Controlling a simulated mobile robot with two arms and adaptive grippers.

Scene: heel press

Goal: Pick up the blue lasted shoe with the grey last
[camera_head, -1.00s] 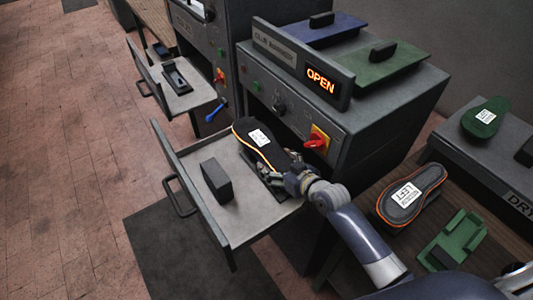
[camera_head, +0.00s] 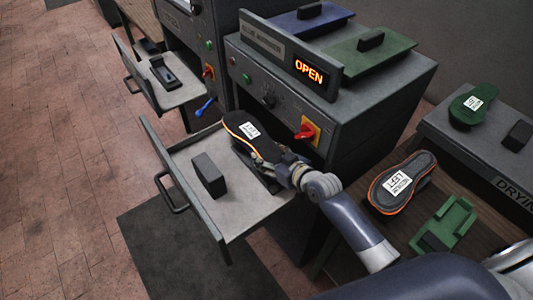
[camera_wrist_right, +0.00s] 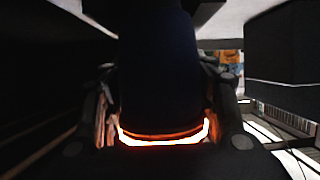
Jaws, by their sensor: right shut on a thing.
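My right gripper (camera_head: 262,166) is shut on the heel end of a black sole with an orange edge and a white label (camera_head: 240,128). In the right wrist view the fingers (camera_wrist_right: 160,118) stand on either side of this dark piece (camera_wrist_right: 157,70), with its orange rim low between them. The sole is over the open drawer (camera_head: 197,150) of the machine with the OPEN sign; I cannot tell whether it touches the holder under it. No blue lasted shoe with a grey last can be made out. My left gripper is out of view.
A dark upright block (camera_head: 208,175) stands in the drawer. The machine front has a red switch (camera_head: 305,132). On the right are another orange-edged sole (camera_head: 400,186), a green holder (camera_head: 445,226) and a green sole (camera_head: 470,106). A second open drawer (camera_head: 178,95) is at the far left.

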